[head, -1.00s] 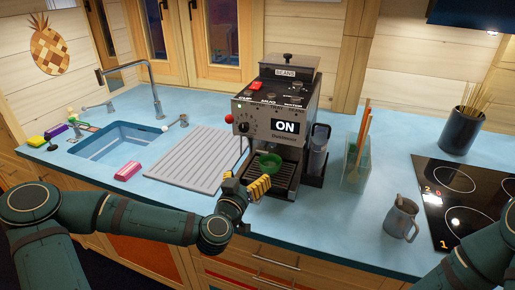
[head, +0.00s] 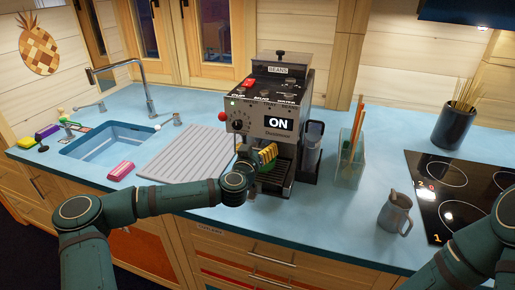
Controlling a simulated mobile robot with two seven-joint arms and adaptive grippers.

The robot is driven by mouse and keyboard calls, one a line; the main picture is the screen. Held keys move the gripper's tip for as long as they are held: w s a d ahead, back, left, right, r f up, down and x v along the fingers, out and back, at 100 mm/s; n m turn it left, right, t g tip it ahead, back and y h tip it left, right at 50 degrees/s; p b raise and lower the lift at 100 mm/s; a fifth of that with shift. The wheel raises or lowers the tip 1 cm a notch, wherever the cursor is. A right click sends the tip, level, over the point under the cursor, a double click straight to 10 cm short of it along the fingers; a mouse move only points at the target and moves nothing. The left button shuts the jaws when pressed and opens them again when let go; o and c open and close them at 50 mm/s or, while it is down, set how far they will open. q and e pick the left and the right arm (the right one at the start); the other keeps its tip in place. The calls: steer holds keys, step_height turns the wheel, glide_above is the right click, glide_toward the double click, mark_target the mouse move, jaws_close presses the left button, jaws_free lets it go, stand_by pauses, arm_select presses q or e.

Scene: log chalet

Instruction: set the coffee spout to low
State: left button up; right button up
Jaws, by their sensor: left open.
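The coffee machine (head: 268,115) stands on the blue counter, with its display reading ON. My left gripper (head: 265,155) has yellow fingers and is open. It is at the front of the machine, below the display and above the drip tray (head: 275,182). The fingers cover the spout area, so I cannot see the spout or its height, nor whether the fingers touch it. A bit of a green, cup-like thing shows behind the fingers. My right arm enters at the lower right, with its gripper out of view.
A red ball knob (head: 222,117) sticks out at the machine's left side. A ribbed drainboard (head: 180,155) and the sink (head: 100,142) lie to the left. A clear holder (head: 350,165), a grey jug (head: 394,213) and the black cooktop (head: 450,190) are to the right.

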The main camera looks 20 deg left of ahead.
arm_select(q)
steer(key=shift+w, duration=0.1)
steer(key=c, duration=1.4)
jaws_close()
